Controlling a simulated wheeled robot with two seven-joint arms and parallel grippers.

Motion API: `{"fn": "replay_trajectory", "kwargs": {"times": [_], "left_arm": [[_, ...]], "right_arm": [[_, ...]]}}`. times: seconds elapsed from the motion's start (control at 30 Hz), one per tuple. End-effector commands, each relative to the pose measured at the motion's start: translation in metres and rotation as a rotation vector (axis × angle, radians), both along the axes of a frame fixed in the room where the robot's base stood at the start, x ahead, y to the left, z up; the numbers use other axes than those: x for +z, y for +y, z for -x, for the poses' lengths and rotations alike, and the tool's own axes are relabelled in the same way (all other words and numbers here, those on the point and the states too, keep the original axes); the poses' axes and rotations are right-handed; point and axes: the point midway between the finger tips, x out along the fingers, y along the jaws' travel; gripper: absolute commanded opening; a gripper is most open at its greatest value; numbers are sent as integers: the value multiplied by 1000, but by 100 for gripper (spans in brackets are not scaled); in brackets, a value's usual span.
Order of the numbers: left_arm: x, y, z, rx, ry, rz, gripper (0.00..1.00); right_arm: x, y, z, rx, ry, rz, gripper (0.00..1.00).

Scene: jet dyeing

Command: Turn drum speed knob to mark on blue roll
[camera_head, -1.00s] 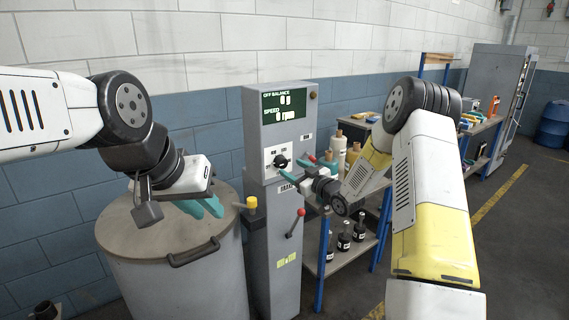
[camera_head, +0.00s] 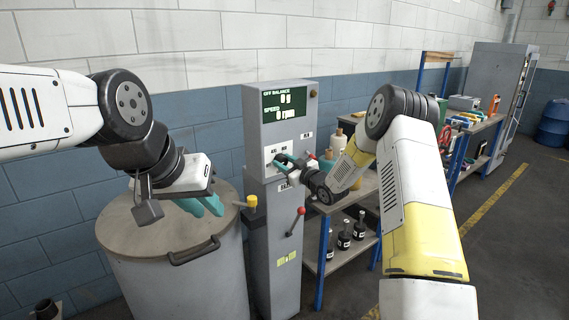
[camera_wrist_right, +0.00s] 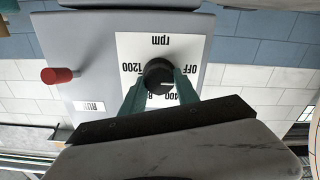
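The drum speed knob (camera_wrist_right: 159,76) is black and round on a white dial (camera_wrist_right: 150,50) marked rpm, with OFF and 1200 legible, upside down in the wrist view. My right gripper (camera_wrist_right: 160,82) has its two teal fingers on either side of the knob, close to it; firm contact is not clear. In the head view my right gripper (camera_head: 286,163) covers the knob. The display (camera_head: 289,105) reads 0 g and 0 rpm. A teal-blue roll (camera_head: 326,169) stands behind my right gripper, its mark not readable. My left gripper (camera_head: 203,206) hangs empty above the drum lid.
The grey control cabinet (camera_head: 275,235) carries a red-knobbed lever (camera_head: 300,211) below the dial. In the wrist view a red knob (camera_wrist_right: 58,75) projects beside the dial. The lidded drum (camera_head: 175,270) stands left. A blue-framed bench (camera_head: 345,210) holds pale rolls and dark bottles.

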Motion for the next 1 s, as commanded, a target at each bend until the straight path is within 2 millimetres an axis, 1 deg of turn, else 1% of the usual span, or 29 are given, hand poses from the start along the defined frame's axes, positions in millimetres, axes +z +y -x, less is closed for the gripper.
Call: {"fn": "replay_trajectory", "kwargs": {"times": [0.27, 0.47, 0.67, 1.0], "left_arm": [[0, 0, 0, 0, 0, 0, 25], [0, 0, 0, 0, 0, 0, 25], [0, 0, 0, 0, 0, 0, 25], [0, 0, 0, 0, 0, 0, 25]], "right_arm": [[0, 0, 0, 0, 11, -15, 0], [0, -1, 0, -1, 58, -82, 0], [0, -2, -1, -2, 149, -206, 0], [0, -3, -1, -2, 338, -466, 0]]}}
